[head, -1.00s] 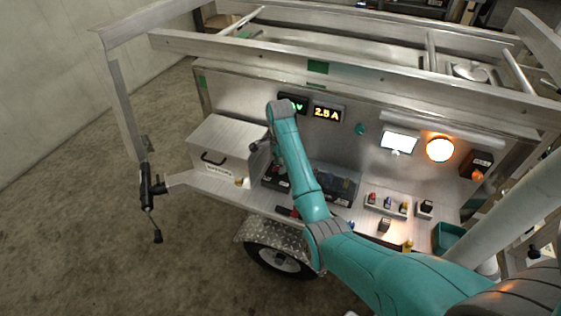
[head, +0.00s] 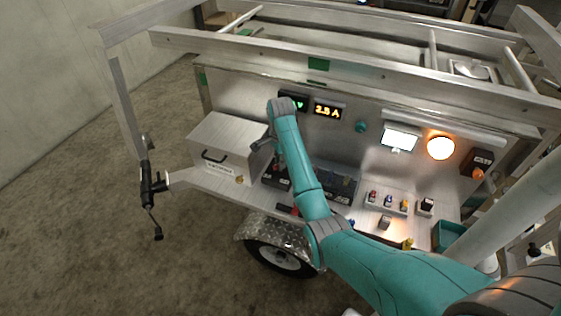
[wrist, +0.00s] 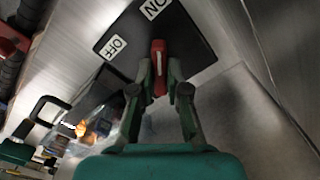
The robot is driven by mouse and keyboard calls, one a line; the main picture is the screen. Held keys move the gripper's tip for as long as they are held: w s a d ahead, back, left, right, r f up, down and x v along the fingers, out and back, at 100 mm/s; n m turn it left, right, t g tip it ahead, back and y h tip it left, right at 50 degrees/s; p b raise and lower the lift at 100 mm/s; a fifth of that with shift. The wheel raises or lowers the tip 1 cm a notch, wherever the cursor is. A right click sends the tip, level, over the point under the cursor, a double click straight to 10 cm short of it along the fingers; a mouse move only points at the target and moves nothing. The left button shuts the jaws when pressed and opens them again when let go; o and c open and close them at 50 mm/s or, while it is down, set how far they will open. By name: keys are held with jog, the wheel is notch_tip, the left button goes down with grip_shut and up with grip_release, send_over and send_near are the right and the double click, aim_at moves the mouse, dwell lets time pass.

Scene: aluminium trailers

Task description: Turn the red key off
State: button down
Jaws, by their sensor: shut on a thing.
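The red key (wrist: 158,50) sits on a black switch plate (wrist: 190,38) in the wrist view. The plate has a white ON label (wrist: 155,8) at the top and a white OFF label (wrist: 115,46) to the left. The key stands about upright in this picture, its upper end toward ON. My gripper (wrist: 159,70) is shut on the key, one finger on each side. In the head view my gripper (head: 258,147) is small, beside the metal box; the key cannot be made out there.
A metal box (head: 225,147) with a black handle stands left of my gripper. Lit displays (head: 327,111) and an orange lamp (head: 440,148) are on the back panel. Small switches (head: 388,201) and a green bin (head: 447,235) lie to the right.

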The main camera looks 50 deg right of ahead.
jog(key=n, duration=0.8)
jog(key=shift+n, duration=0.4)
jog(key=n, duration=0.4)
jog(key=shift+n, duration=2.1)
jog(key=c, duration=1.2)
grip_release()
jog(key=shift+o, duration=0.2)
